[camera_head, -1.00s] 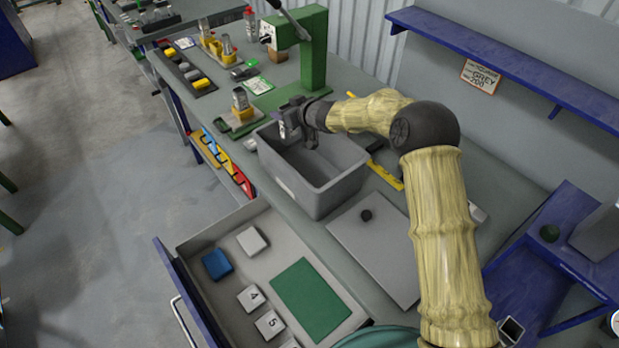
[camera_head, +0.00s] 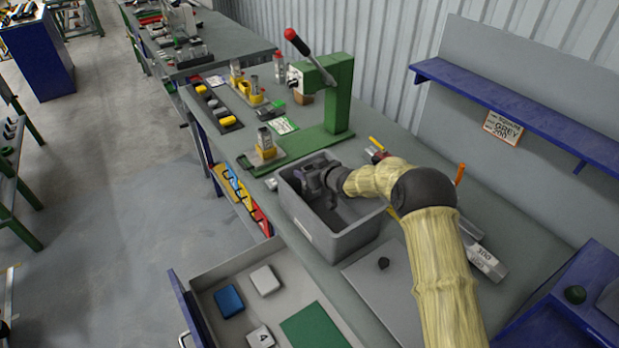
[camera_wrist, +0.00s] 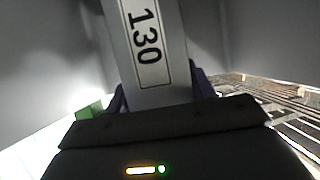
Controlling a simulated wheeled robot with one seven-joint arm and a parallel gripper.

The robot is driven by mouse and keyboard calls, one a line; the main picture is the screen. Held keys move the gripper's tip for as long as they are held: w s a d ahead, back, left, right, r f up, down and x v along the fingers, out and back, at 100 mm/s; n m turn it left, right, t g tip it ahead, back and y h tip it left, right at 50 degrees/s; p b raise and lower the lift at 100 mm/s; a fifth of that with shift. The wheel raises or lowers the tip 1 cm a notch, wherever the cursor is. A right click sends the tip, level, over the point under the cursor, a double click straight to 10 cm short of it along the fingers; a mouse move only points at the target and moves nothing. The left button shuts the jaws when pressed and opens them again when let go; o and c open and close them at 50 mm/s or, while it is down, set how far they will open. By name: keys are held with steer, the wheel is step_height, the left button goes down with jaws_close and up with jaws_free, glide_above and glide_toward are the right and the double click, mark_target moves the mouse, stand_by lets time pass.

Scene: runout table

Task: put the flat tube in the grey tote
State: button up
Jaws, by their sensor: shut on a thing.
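The grey tote (camera_head: 340,243) stands on the bench in front of the green press. My gripper (camera_head: 318,190) reaches down inside the tote, near its left end. In the wrist view my gripper (camera_wrist: 160,98) is shut on a flat grey tube (camera_wrist: 150,45) with a white label reading 130. The tube points away from the jaws, and the tote's grey walls surround it. The tube's far end is out of the wrist view, so I cannot tell whether it touches the tote's floor. In the head view the tube is mostly hidden by the tote and gripper.
A green lever press (camera_head: 338,95) stands just behind the tote. An open drawer (camera_head: 225,265) with blue, white and green pieces juts out in front. A grey plate with a black knob (camera_head: 383,263) lies to the right. A labelled grey bar (camera_head: 487,263) lies farther right.

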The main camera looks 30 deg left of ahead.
steer(key=shift+f+p, duration=0.35)
steer(key=shift+f, duration=1.25)
steer(key=shift+f, duration=0.15)
steer(key=o, duration=1.1)
steer(key=shift+w, duration=0.1)
